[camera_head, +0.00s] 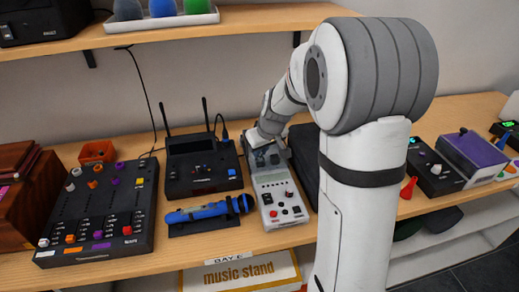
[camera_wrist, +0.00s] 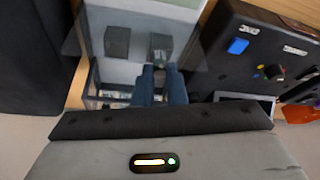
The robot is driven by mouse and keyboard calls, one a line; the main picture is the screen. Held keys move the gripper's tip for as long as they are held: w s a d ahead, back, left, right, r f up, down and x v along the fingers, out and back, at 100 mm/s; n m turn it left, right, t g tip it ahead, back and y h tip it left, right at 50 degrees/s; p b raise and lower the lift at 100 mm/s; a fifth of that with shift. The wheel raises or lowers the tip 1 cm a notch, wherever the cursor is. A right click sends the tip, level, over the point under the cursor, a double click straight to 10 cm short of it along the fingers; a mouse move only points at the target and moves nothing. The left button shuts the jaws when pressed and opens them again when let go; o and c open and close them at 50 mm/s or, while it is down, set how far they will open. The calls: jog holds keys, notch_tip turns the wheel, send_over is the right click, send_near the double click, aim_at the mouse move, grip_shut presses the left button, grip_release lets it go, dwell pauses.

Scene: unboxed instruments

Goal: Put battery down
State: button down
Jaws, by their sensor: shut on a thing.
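My gripper (camera_head: 262,150) is over the back end of the grey handheld device (camera_head: 276,200) on the shelf in the head view. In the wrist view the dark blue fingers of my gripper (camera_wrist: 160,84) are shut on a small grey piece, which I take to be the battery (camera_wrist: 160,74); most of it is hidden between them. A dark grey block (camera_wrist: 117,41) stands beside it in the wrist view. A see-through dark panel surrounds this spot. I cannot tell whether the battery touches the device.
A black box with antennas (camera_head: 203,168) stands left of the device. A blue microphone (camera_head: 208,211) lies in front of that box. A black mixer (camera_head: 98,215) is farther left. A dark case (camera_head: 304,155) stands close on the right. The upper shelf (camera_head: 250,22) is above.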

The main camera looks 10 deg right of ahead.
jog(key=shift+f, duration=0.15)
jog(key=c, duration=1.5)
grip_release()
jog(key=shift+r, duration=0.2)
jog(key=shift+r, duration=0.25)
jog(key=v, duration=1.1)
jog(key=s+f+m, duration=0.1)
jog(key=s, duration=0.6)
jog(key=s+a+f+m+g+h, duration=0.1)
jog(key=s+f, duration=0.1)
jog(key=s, duration=0.6)
jog(key=s+f+m, duration=0.1)
jog(key=s, duration=0.7)
jog(key=shift+s+a+f+m+b, duration=0.2)
jog(key=shift+a+m+b, duration=0.1)
